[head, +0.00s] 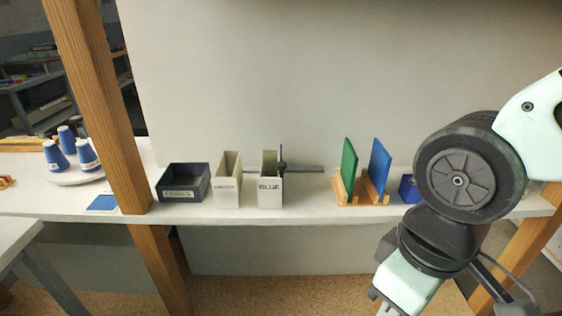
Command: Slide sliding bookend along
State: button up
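The sliding bookend (282,163) looks like a thin dark upright piece with a small knob, right behind the right-hand pale file box. It stands on a flat grey rail (306,169) that runs along the shelf towards the right. Its lower part is partly hidden by the box, and I cannot tell whether it touches it. My arm comes in from the right side of the picture and runs down past the bottom edge. My gripper is out of view.
Two pale file boxes (228,178) (270,182) and a dark labelled bin (184,181) stand left on the white shelf (310,207). Green (349,168) and blue (379,168) panels stand in wooden holders at right. Wooden posts (105,110) frame the shelf. Shelf between boxes and panels is clear.

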aim_at(281, 165)
jog(key=i+u, duration=0.2)
jog(key=u, duration=0.2)
jog(key=i+u, duration=0.2)
jog(key=u, duration=0.15)
jog(key=i+u, duration=0.2)
jog(key=u, duration=0.2)
